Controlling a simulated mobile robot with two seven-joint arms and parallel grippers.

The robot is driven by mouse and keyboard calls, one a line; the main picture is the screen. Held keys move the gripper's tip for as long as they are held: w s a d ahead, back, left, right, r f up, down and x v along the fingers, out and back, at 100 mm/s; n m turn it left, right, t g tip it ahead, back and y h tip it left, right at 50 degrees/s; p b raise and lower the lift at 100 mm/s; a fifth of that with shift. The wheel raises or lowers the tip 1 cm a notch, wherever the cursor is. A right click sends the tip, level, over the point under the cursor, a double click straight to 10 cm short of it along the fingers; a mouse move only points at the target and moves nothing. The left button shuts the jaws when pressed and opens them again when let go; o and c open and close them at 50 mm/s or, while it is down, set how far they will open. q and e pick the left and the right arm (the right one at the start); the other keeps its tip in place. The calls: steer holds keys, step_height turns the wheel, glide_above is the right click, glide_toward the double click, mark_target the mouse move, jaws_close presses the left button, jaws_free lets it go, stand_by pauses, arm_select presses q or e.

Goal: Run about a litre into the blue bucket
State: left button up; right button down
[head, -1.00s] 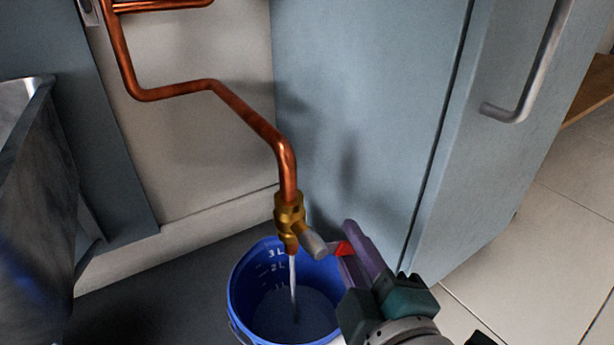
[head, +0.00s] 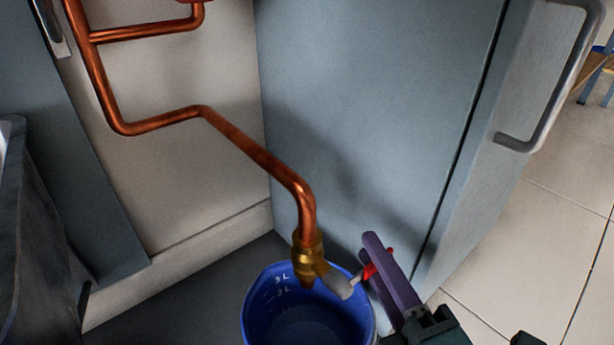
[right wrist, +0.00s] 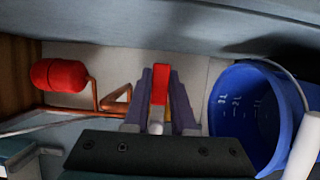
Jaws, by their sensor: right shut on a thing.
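The blue bucket (head: 258,318) stands on the floor under the brass tap (head: 308,260). White litre marks show on its inner wall, and a dark water surface (head: 308,328) lies inside; I cannot read the exact level. No stream shows below the spout. The tap's red lever (head: 370,270) is between the purple fingers of my right gripper (head: 382,266), which is shut on it. The right wrist view shows the red lever (right wrist: 160,84) between the fingers and the bucket (right wrist: 232,118) to the right. My left gripper is not in view.
Copper pipe (head: 250,147) runs down the wall to the tap. A blue-grey cabinet (head: 375,110) with a metal handle (head: 545,120) stands close behind the gripper. A dark metal basin (head: 45,240) is at left. Tiled floor (head: 550,240) is clear at right. A red vessel (right wrist: 58,75) is on the pipework.

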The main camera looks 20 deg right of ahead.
steer(key=c, duration=1.2)
jaws_free()
steer(key=shift+r, duration=0.1)
steer(key=o, duration=0.5)
steer(key=shift+s, duration=0.1)
steer(key=shift+c, duration=0.2)
steer(key=s+p, duration=0.3)
steer(key=s, duration=0.7)
steer(key=shift+a, duration=0.25)
